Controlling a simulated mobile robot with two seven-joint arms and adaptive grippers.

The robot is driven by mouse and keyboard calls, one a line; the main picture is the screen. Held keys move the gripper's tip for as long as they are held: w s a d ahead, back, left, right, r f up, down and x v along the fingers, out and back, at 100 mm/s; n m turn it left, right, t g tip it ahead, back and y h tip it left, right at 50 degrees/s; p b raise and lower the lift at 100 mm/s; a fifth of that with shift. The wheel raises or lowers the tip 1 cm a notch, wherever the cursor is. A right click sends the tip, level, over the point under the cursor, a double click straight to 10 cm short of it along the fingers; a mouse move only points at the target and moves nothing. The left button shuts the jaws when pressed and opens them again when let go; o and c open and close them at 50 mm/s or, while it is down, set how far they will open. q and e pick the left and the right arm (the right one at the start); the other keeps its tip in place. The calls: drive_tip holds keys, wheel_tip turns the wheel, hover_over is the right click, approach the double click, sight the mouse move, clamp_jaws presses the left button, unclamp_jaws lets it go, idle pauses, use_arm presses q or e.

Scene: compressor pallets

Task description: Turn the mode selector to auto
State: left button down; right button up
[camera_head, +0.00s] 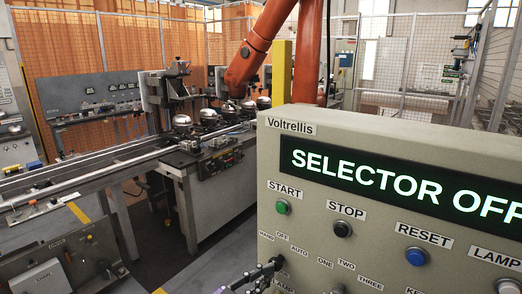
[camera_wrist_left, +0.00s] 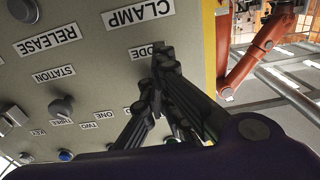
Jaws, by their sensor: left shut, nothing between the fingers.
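The beige control panel (camera_head: 345,150) fills the right of the head view, and its display (camera_head: 400,180) reads "SELECTOR OFF". The mode selector's labels, OFF (camera_head: 281,236) and AUTO (camera_head: 299,250), show below the START button; its knob is hidden by my left gripper (camera_head: 266,272). In the left wrist view, which is tipped over, my left gripper (camera_wrist_left: 163,62) is shut and empty. Its fingertips lie in front of the partly covered MODE label (camera_wrist_left: 150,50). I cannot tell whether they touch the knob. My right gripper is not in view.
The panel has a green START button (camera_head: 283,207), a black STOP button (camera_head: 342,228) and a blue RESET button (camera_head: 415,256). The station selector knob (camera_wrist_left: 62,107) is beside the fingers. An orange robot arm (camera_head: 258,45) and a conveyor line (camera_head: 130,155) stand behind.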

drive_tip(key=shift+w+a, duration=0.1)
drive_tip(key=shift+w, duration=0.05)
use_arm(q)
drive_tip(key=p+v, duration=0.1)
drive_tip(key=v, duration=0.5)
drive_tip(key=shift+f+p, duration=0.3)
drive_tip(key=shift+f, duration=0.05)
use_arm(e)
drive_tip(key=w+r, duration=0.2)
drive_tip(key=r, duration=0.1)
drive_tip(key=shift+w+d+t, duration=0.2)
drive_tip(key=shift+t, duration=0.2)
use_arm(q)
drive_tip(key=shift+w+a, duration=0.1)
drive_tip(key=shift+a, duration=0.05)
